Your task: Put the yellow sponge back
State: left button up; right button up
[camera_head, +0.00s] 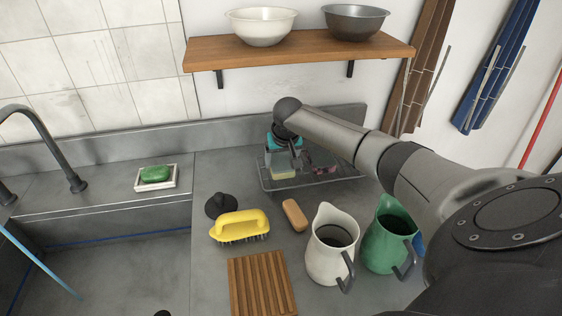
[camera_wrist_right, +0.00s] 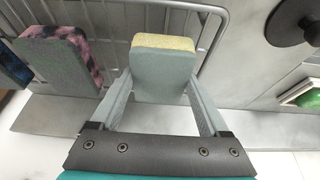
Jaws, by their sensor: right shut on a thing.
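My right gripper (camera_head: 284,160) reaches down at the left part of a wire rack (camera_head: 315,184) on the grey counter. It is shut on the yellow sponge (camera_head: 282,174), a block with a yellow layer and a grey-green layer. In the right wrist view the sponge (camera_wrist_right: 163,75) sits between the two fingers (camera_wrist_right: 163,100), with the rack's wires (camera_wrist_right: 216,28) beyond. I cannot tell whether the sponge touches the rack floor. A pink-and-dark sponge (camera_wrist_right: 60,58) and a blue one (camera_wrist_right: 12,66) stand beside it. My left gripper is not in view.
A yellow brush (camera_head: 240,225), black plunger-like thing (camera_head: 221,204), orange-brown bar (camera_head: 295,215), slatted wooden board (camera_head: 262,283), white jug (camera_head: 331,245) and green jug (camera_head: 390,236) stand in front. A green soap (camera_head: 156,174) lies left by the sink. A shelf (camera_head: 300,51) with bowls hangs above.

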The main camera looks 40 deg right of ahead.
jog(key=shift+f, duration=0.15)
jog(key=o, duration=1.4)
jog(key=p+v, duration=0.2)
jog(key=v, duration=1)
jog(key=shift+w, duration=0.1)
